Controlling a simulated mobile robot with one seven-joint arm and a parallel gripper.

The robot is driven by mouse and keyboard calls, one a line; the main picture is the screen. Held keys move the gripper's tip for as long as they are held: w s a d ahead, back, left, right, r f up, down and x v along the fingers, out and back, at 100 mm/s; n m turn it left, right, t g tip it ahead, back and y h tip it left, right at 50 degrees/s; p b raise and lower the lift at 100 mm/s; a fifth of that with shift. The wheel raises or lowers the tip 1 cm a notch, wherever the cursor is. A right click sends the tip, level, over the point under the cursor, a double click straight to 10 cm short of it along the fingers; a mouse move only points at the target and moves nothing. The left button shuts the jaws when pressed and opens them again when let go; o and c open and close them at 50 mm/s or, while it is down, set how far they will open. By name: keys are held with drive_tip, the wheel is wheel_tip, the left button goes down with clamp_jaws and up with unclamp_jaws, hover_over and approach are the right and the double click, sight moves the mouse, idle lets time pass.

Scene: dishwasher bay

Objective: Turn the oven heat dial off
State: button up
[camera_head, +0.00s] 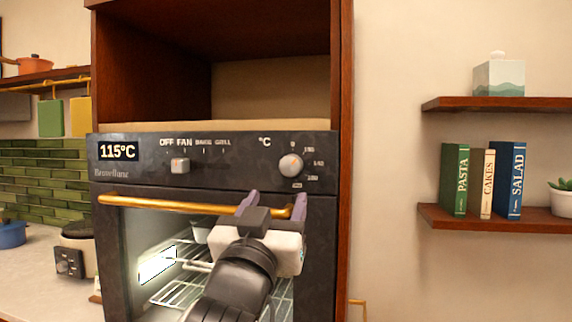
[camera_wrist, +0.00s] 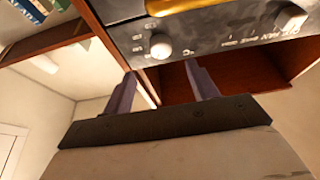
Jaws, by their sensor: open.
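The oven heat dial (camera_head: 291,165) is a round pale knob on the right of the dark control panel, under the °C label with a ring of numbers. It also shows in the wrist view (camera_wrist: 160,46), beyond and between my fingertips. Its exact pointer setting is too small to read. The panel's display (camera_head: 118,151) reads 115°C. My gripper (camera_head: 273,204) is open and empty, with two purple fingers spread. It is in front of the oven door near the right end of the handle, below the dial in the head view. It does not hold the dial.
A squarish mode knob (camera_head: 180,166) sits left of the dial under OFF, FAN and other labels. The gold door handle (camera_head: 160,203) runs across below the panel. The oven door is shut. Shelves with books (camera_head: 508,180) are on the right wall.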

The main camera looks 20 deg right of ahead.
sight(292, 169)
drive_tip(key=p+x, duration=0.2)
drive_tip(key=x, duration=0.7)
drive_tip(key=shift+w+d+r+p, duration=0.1)
drive_tip(key=shift+w+p, duration=0.1)
drive_tip(key=shift+p, duration=0.2)
drive_tip(key=shift+c, duration=0.5)
drive_tip(key=c, duration=0.9)
drive_tip(key=shift+n, duration=0.3)
drive_tip(key=n+y, duration=0.1)
drive_tip(key=n, duration=0.1)
drive_tip(key=n+t+y, duration=0.1)
drive_tip(key=n, duration=0.1)
drive_tip(key=shift+s+d+n+y+p, duration=0.2)
drive_tip(key=shift+n+y+p, duration=0.1)
drive_tip(key=shift+p, duration=0.1)
drive_tip(key=shift+d+r+n+y+p, duration=0.15)
drive_tip(key=shift+n+y, duration=0.35)
drive_tip(key=shift+n, duration=0.65)
drive_tip(key=shift+a+f+n+y+p, duration=0.1)
drive_tip(key=shift+n+y+p, duration=0.3)
drive_tip(key=shift+n, duration=0.7)
drive_tip(key=shift+d+r+n+y+p, duration=0.1)
drive_tip(key=shift+n+y, duration=0.5)
drive_tip(key=shift+n, duration=0.55)
drive_tip(key=shift+t, duration=0.3)
